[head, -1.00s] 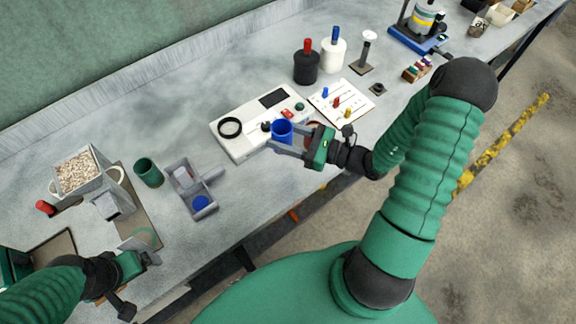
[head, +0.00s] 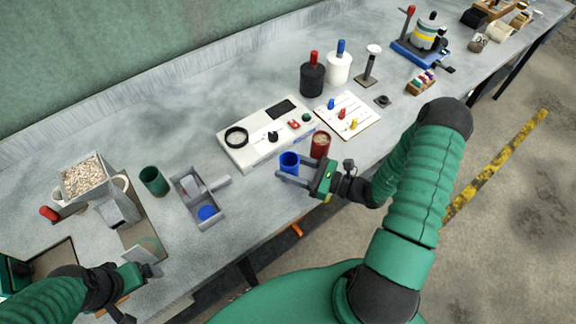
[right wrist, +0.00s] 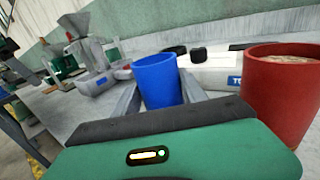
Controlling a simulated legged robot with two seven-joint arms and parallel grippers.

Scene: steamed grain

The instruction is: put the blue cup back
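The blue cup (head: 289,161) is upright between the fingers of my right gripper (head: 292,174), which is shut on it at the bench's front side. In the right wrist view the blue cup (right wrist: 158,80) has a finger on each side; its inside is hidden. A grey holder (head: 181,196) lies left of it, with a round blue patch (head: 207,213) in its near part. My left gripper (head: 150,262) is over the bench's left front, beside a green ring mark; its finger opening is unclear.
A red cup with grain (head: 320,146) stands just right of the blue cup, close to my right gripper; it is large in the wrist view (right wrist: 275,95). A white device (head: 255,150) lies behind. A green cup (head: 153,181) stands left of the holder. Bench between device and holder is clear.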

